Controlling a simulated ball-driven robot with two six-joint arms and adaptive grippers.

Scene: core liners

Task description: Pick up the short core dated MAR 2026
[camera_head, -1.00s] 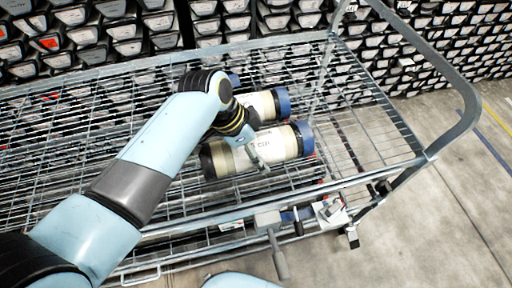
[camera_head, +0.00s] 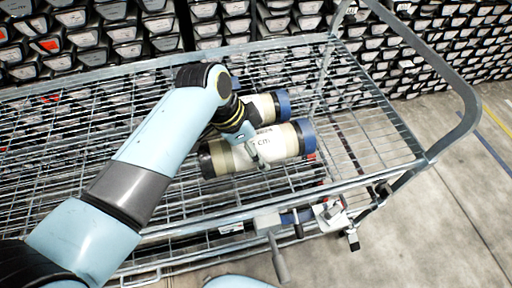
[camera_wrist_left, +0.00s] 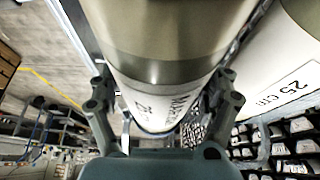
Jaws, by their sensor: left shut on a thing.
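A short core (camera_head: 283,144) with a cream body, a blue cap at its right end and a dark left end is at the wire deck of the cart. My left gripper (camera_head: 252,150) is shut on it around its middle. In the left wrist view this core (camera_wrist_left: 168,45) lies between the two fingers. Its label is partly hidden; letters like "MAR" and "20" show, but I cannot read the full date. A second core (camera_head: 264,105) with a blue cap lies just behind. It also shows in the left wrist view (camera_wrist_left: 282,75), marked "CTF". My right gripper is not in view.
The cart's wire deck (camera_head: 90,140) has a raised tubular rail (camera_head: 468,95) at its right end. Racks of grey trays (camera_head: 130,45) stand behind. Concrete floor (camera_head: 440,230) is clear at the right.

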